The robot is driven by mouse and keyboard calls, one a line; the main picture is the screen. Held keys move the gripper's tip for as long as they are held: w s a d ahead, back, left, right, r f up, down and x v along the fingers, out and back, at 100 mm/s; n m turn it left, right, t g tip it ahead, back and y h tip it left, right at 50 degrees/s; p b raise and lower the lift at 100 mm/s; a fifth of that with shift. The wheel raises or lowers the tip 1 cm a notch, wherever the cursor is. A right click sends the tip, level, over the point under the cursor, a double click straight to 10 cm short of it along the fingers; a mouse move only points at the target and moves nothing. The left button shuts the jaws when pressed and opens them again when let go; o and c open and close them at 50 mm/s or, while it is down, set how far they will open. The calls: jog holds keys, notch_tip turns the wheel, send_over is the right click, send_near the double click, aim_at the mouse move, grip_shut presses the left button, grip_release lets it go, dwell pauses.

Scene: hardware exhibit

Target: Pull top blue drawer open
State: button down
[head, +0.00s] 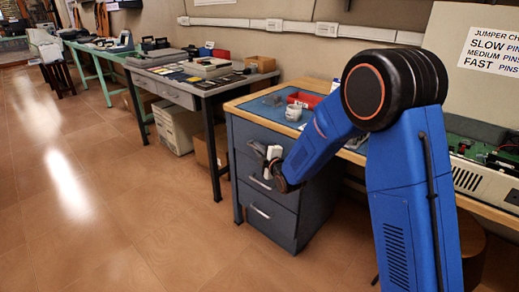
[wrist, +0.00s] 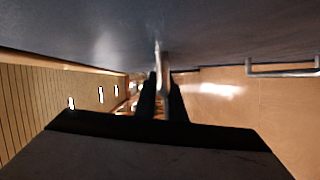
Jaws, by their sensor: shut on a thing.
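The blue-grey drawer cabinet (head: 275,225) stands under the wooden-edged desk top in the head view, with its drawers stacked. My gripper (head: 268,158) is at the front of the top drawer (head: 247,133), covering most of that drawer's handle. In the wrist view my gripper (wrist: 162,98) has its two dark fingers shut on the pale metal handle (wrist: 162,70), close to the drawer face (wrist: 90,35). The top drawer looks about flush with the cabinet; a small gap cannot be ruled out. The middle drawer handle (head: 260,183) and bottom drawer handle (head: 260,212) are free.
The desk top holds a blue mat (head: 262,112), a red tray (head: 305,99) and a white tub (head: 293,112). A second table (head: 188,92) with boxes beneath stands to the left. The tiled floor (head: 120,210) before the drawers is clear.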

jog(key=s+a, duration=0.9)
jog(key=s, duration=0.3)
jog(key=s+a, duration=1)
jog(key=s, duration=0.3)
jog(key=shift+a, duration=0.2)
jog(key=shift+f, duration=0.1)
jog(key=c, duration=1.8)
grip_release()
jog(key=shift+c, duration=0.2)
jog(key=shift+d, duration=0.1)
